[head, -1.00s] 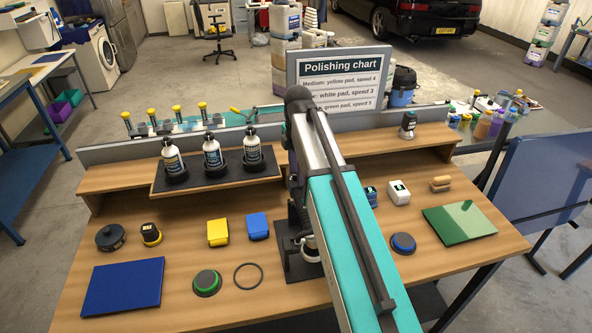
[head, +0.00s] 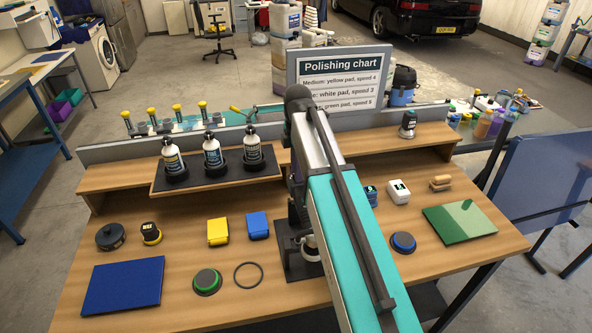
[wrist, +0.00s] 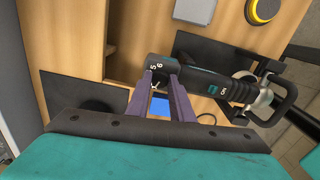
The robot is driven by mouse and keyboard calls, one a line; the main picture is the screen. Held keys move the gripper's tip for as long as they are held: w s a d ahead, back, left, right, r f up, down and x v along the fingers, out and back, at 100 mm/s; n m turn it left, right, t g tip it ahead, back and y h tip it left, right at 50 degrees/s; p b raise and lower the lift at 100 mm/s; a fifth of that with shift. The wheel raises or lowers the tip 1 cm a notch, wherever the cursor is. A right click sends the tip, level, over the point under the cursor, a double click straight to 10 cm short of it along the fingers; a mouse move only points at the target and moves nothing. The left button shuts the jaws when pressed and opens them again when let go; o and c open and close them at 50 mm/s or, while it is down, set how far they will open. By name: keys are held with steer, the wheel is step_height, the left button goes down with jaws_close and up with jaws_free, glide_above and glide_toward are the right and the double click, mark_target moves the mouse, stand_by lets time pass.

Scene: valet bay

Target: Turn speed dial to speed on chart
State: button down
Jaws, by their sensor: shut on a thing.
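The polisher (wrist: 215,84) lies across the wrist view, a dark tool with teal markings, a D-shaped handle at right and "ON" lettering. Its speed dial (wrist: 156,68) is at the left end, with 5 and 6 showing. My gripper (wrist: 161,80) has its two purple fingers shut on this dial. Fingers hide part of it, and I cannot tell the set number. The Polishing chart (head: 338,68) stands at the back in the head view. It reads medium: yellow pad, speed 4; white pad, speed 3; a green-pad line is partly hidden by my arm. The arm hides most of the polisher there.
On the bench are a yellow box (head: 218,231), a blue box (head: 258,226), a green-edged pad (head: 207,282), a blue-edged pad (head: 403,242) and a black ring (head: 248,276). Several bottles stand in a black rack (head: 215,178). A green panel (head: 460,222) lies at right.

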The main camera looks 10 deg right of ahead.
steer(key=m, duration=0.5)
steer(key=shift+m, duration=0.3)
steer(key=m, duration=0.4)
steer(key=shift+m, duration=0.4)
steer(key=c, duration=1.6)
jaws_free()
steer(key=shift+o, duration=0.2)
steer(key=shift+r, duration=0.1)
step_height(320, 180, up, 14)
steer(key=b, duration=0.4)
steer(key=shift+a+f, duration=0.2)
